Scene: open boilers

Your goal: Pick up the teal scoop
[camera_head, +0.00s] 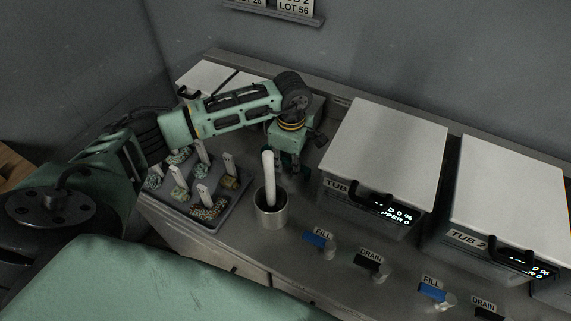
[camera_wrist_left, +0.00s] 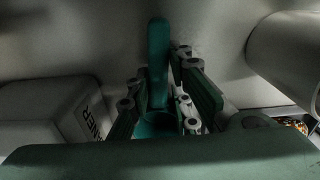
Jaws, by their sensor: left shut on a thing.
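The teal scoop (camera_wrist_left: 158,65) shows in the left wrist view, with its long handle pointing away and its rounded cup end (camera_wrist_left: 157,124) low between the fingers. My left gripper (camera_wrist_left: 165,100) is shut on the scoop. In the head view my left gripper (camera_head: 289,162) points down at the counter, behind the metal canister. The scoop is hard to make out there, dark against the gripper and mostly hidden by it. My right gripper is in neither view.
The metal canister (camera_head: 271,216) holds a pale stick (camera_head: 268,178) close to the gripper. A grey tray (camera_head: 238,205) of tagged bundles lies to the left. Lidded TUB 1 (camera_head: 385,150) and TUB 2 (camera_head: 510,190) stand right. FILL and DRAIN knobs line the front.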

